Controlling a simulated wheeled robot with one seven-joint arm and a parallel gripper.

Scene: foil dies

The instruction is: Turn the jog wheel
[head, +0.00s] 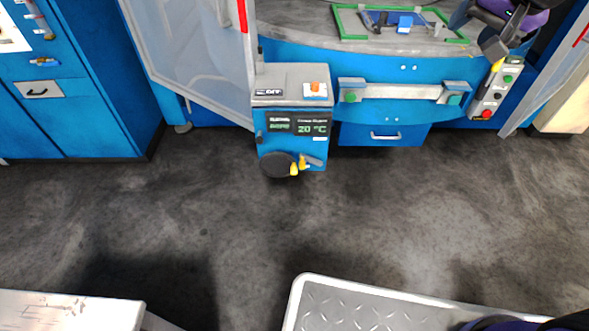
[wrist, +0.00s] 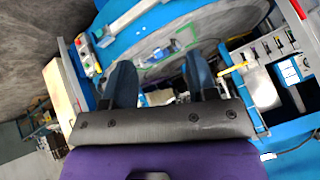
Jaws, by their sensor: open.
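A dark round wheel (head: 278,164), which looks like the jog wheel, sits low on the front of a blue control box (head: 290,148) in the head view. Small yellow parts (head: 294,169) show at its right side; I cannot tell exactly how they attach. My gripper (head: 478,33) is at the top right of the head view, above the curved blue machine and well away from the wheel. In the wrist view my gripper (wrist: 158,66) has its two dark fingers spread apart with nothing held between them. I cannot make out the wheel in the wrist view.
The box's screen (head: 298,125) reads 20 °C. A blue machine bench (head: 385,62) with a two-button bar (head: 402,91) stands to the right. A button pendant (head: 494,90) hangs near my gripper. A metal-plated platform (head: 365,309) lies nearest.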

